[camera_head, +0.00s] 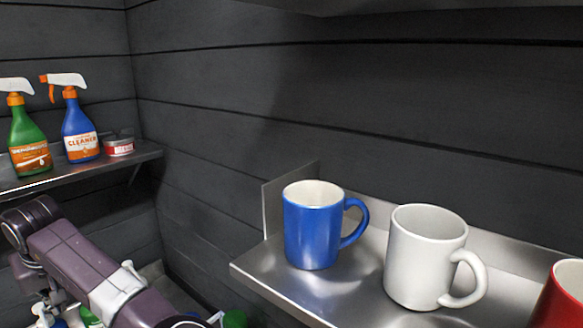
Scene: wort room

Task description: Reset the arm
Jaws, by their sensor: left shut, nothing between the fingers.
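My left arm (80,262), purple and grey with a white band, shows at the lower left below the shelf with the spray bottles. Its gripper (42,290) shows only in small part at the lower left, beside the arm link. It is shut and holds nothing. My right gripper is not in view.
A blue mug (312,230), a white mug (425,258) and a partly cut-off red mug (562,296) stand on a metal shelf (262,266). A green bottle (28,140), a blue bottle (79,130) and a small tin (119,147) stand on the left shelf (75,169). More bottles show below.

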